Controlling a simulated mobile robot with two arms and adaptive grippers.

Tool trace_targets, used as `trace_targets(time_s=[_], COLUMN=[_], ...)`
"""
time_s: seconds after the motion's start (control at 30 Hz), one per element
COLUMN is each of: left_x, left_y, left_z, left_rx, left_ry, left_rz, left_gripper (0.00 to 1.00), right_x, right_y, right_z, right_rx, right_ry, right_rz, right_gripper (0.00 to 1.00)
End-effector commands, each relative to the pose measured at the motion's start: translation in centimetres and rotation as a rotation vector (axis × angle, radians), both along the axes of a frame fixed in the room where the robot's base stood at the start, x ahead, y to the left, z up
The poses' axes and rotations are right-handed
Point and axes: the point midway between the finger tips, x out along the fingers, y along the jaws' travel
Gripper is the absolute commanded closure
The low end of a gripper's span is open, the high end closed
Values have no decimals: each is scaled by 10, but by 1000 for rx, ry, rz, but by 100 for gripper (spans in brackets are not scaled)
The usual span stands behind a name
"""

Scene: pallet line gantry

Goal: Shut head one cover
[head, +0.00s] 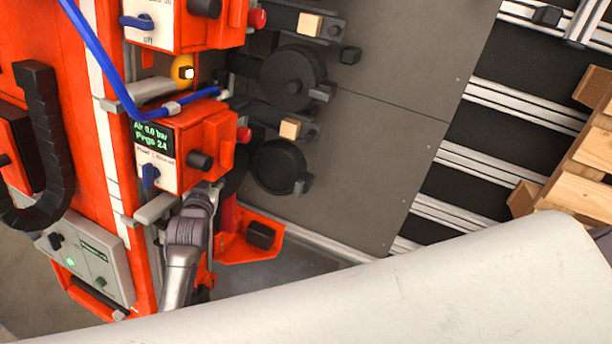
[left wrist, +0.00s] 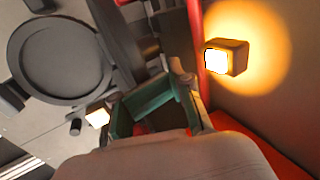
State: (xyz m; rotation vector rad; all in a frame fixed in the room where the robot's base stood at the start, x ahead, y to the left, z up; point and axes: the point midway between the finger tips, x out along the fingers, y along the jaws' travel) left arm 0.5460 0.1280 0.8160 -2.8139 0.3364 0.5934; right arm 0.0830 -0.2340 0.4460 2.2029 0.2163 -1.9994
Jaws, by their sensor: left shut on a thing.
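Head one is an orange box (head: 190,150) with a small green-text display and a blue switch, on the orange gantry column. Below and right of it an orange flap (head: 262,248) with a dark block stands out, looking like its cover, swung open. My left gripper (head: 208,192) reaches up under the box, beside this flap. In the left wrist view its green-lined fingers (left wrist: 150,108) are shut on a small reddish part, mostly hidden between them, apparently of the cover. My right gripper is not in view.
A second orange head (head: 185,22) sits above, with a blue hose (head: 95,55) running down past it. Black round discs (head: 293,78) lie right of the heads. A glowing lamp (left wrist: 222,60) is close to the gripper. A wooden pallet (head: 590,170) is at far right.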

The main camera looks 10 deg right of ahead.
Motion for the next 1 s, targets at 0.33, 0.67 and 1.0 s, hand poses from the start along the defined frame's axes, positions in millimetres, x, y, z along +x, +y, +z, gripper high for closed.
trace_targets(time_s=[0.33,0.67,1.0], left_x=[-14,-25,-32], left_y=[-18,-28,-35], left_z=[-2,-1,1], left_rx=[-6,-2,1], left_ry=[9,8,4], left_rz=[-6,-5,-3], left_gripper=[100,100,100], right_x=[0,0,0], right_y=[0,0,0], right_z=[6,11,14], right_rx=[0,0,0], right_ry=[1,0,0], right_rz=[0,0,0], right_gripper=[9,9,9])
